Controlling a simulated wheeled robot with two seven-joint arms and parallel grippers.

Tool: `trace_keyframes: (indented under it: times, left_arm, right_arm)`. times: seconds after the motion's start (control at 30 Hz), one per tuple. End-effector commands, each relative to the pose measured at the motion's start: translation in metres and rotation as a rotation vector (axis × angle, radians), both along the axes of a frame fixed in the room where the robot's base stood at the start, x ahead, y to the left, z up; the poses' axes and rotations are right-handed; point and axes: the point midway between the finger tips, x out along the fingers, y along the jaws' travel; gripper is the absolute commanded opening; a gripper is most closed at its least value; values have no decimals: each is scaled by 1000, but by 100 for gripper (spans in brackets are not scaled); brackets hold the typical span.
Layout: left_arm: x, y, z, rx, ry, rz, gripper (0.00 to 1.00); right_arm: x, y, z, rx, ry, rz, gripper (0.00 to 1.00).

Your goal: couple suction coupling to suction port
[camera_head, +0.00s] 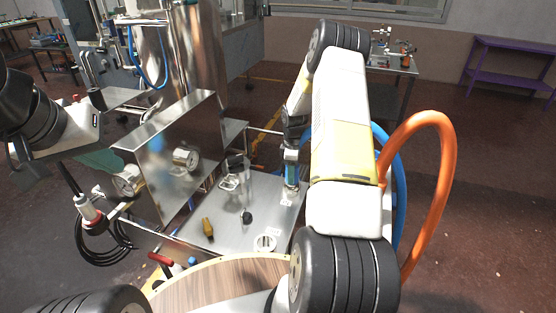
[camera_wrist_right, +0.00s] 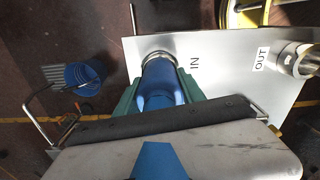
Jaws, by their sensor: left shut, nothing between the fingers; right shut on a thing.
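My right gripper (camera_head: 291,172) is shut on the blue suction coupling (camera_wrist_right: 160,88), its green fingers on both sides of it. The coupling also shows in the head view (camera_head: 291,170), standing roughly upright over the right part of the metal plate. A metal ring (camera_wrist_right: 157,57) sits at the coupling's far end, beside the "IN" label on the plate; I cannot tell whether the coupling is seated on the port there. My left gripper (camera_head: 104,161) is shut and empty at the left, away from the coupling and partly hidden by the steel box.
A metal fitting (camera_wrist_right: 296,60) stands by the "OUT" label. The steel box with a gauge (camera_head: 186,157) stands on the plate's left. An orange hose (camera_head: 443,170) loops at right; a black cable coil (camera_head: 104,240) hangs at left.

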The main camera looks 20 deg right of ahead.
Motion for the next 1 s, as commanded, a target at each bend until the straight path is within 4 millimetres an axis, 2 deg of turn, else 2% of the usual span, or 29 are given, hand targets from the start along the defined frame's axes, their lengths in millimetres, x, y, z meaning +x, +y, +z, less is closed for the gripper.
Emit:
trace_keyframes:
  times: [1.0]
  left_arm:
    - [0,0,0,0,0,0,0]
  right_arm:
    - [0,0,-6,0,-1,0,0]
